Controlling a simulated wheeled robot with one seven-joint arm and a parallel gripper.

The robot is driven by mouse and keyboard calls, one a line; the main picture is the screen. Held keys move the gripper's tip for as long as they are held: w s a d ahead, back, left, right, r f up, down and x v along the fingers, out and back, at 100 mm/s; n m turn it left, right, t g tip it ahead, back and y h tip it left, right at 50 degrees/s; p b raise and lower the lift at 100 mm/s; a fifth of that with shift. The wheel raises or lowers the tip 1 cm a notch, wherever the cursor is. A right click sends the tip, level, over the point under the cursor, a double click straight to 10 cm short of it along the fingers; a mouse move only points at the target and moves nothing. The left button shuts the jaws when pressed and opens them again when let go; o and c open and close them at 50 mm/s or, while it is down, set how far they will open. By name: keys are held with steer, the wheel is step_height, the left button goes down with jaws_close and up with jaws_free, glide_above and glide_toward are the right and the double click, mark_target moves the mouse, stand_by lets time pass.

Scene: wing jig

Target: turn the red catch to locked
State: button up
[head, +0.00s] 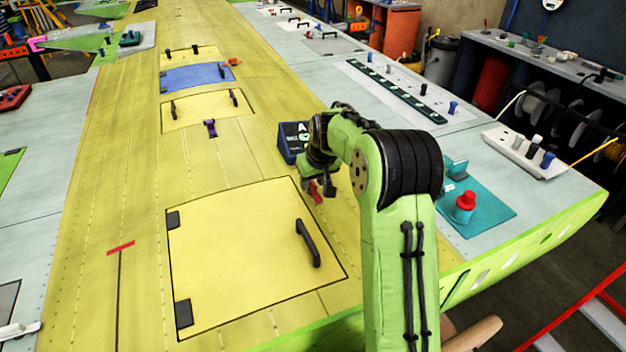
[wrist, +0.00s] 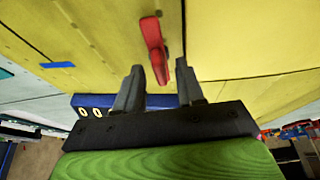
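The red catch (head: 315,192) lies on the yellow wing skin just beyond the far right corner of the large yellow hatch (head: 235,250). In the wrist view the red catch (wrist: 153,42) is a short lever, slightly tilted, beside the hatch seam. My gripper (head: 322,188) is low over the catch in the head view and partly hides it. In the wrist view my gripper (wrist: 160,80) is open, its two dark fingers apart, with the catch's near end showing between them. I cannot tell whether either finger touches it.
A dark blue box (head: 289,147) stands close behind my gripper. The hatch has a black handle (head: 308,243) that stands up. A purple catch (head: 210,127) lies farther left. A teal plate (head: 487,212) with a red knob (head: 465,203) is right of my arm.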

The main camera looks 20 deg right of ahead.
steer(key=shift+w+f, duration=0.1)
steer(key=shift+f, duration=0.05)
jaws_close()
